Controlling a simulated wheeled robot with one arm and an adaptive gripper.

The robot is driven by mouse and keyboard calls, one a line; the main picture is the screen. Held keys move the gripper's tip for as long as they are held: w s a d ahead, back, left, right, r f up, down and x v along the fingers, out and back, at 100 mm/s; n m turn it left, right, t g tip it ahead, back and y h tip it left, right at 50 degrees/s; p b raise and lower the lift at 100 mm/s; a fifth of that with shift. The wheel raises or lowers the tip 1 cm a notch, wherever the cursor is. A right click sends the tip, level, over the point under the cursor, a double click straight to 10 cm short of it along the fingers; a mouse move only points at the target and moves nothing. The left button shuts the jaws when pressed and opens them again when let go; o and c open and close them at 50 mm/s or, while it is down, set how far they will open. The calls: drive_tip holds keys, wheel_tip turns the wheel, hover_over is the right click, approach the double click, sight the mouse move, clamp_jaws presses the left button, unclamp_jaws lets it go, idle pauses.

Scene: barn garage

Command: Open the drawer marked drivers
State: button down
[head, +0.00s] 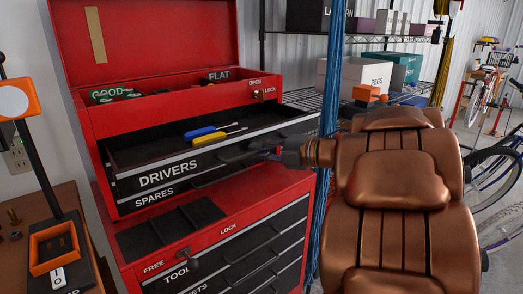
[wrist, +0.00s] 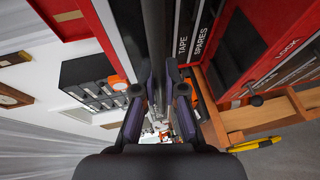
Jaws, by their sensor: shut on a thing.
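The drawer marked DRIVERS (head: 168,174) is pulled part way out of the red tool chest, and its dark inside shows. A blue screwdriver (head: 200,132) and a yellow screwdriver (head: 211,138) lie in it. My gripper (head: 268,152) is at the right part of the drawer front, shut on its dark handle (head: 234,159). In the wrist view the two fingers of my gripper (wrist: 163,78) stand on either side of a dark bar. The exact contact on the handle is partly hidden by the fingers.
The SPARES drawer (head: 153,197) is just below, beside a dark tray on the lower red cabinet (head: 232,227). The chest's lid (head: 145,40) stands up. Blue strands (head: 330,110) hang close to my arm. Shelves with boxes (head: 368,75) stand behind; a wooden bench (head: 70,197) is at left.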

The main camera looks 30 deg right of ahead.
drive_tip(key=c, duration=1.2)
unclamp_jaws()
drive_tip(key=shift+s+d, duration=0.1)
drive_tip(key=shift+v, duration=5.9)
drive_tip(key=shift+r, duration=0.15)
